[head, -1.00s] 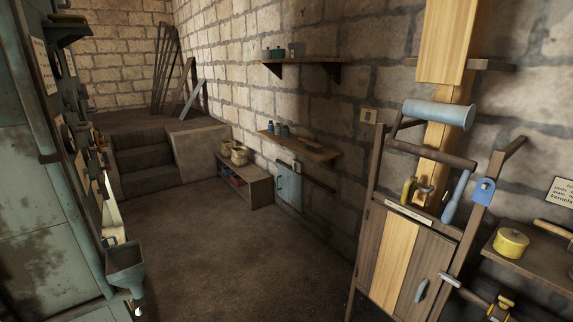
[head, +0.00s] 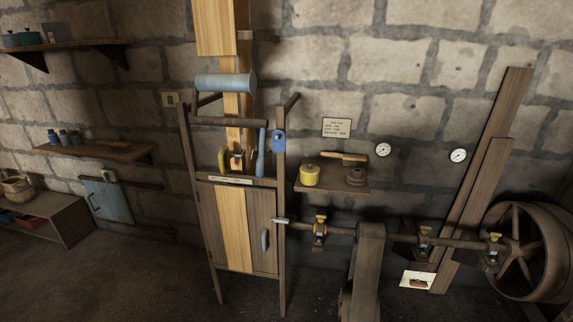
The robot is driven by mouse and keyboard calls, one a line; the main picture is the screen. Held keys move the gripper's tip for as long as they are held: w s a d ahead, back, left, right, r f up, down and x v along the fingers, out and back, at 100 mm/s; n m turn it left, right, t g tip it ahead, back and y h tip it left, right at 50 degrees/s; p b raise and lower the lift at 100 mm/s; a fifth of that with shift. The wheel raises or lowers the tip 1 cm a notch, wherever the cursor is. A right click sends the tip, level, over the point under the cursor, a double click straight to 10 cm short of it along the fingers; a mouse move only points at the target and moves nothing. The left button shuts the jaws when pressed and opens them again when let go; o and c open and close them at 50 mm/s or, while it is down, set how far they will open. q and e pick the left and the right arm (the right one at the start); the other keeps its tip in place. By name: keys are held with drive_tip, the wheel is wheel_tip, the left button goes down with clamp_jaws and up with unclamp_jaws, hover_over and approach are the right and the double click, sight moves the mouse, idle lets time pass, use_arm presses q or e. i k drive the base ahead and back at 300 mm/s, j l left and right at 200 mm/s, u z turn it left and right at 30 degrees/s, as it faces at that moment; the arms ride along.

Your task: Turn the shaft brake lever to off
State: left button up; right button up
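A wooden frame with a cabinet (head: 207,225) stands against the stone wall left of centre in the head view. An upright blue handle (head: 261,152) and a yellow curved handle (head: 223,160) rise above the cabinet. A blue plate (head: 279,142) is on the frame's right post. A horizontal shaft (head: 340,230) runs right from the frame through several yellow-capped bearings to a large spoked wheel (head: 523,250). I cannot tell which part is the shaft brake lever or its setting. Neither gripper is in view.
A small shelf (head: 340,187) holds a yellow pot (head: 309,175). Leaning planks (head: 487,170) and a dark wooden piece (head: 368,270) stand along the shaft. A low bench (head: 65,210) is at the left. The floor (head: 110,275) at front left is clear.

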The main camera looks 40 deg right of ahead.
sight(417, 284)
drive_tip(key=z, duration=2.65)
drive_tip(key=i+l+z, duration=0.1)
drive_tip(key=i+l, duration=0.2)
drive_tip(key=i+l+z, duration=0.1)
drive_tip(key=i+l, duration=0.2)
drive_tip(key=i, duration=0.25)
drive_tip(key=i+l+z, duration=0.1)
drive_tip(key=i+l, duration=0.15)
drive_tip(key=i, duration=0.15)
drive_tip(key=i+l+z, duration=0.1)
drive_tip(key=i, duration=0.35)
drive_tip(key=l, duration=0.1)
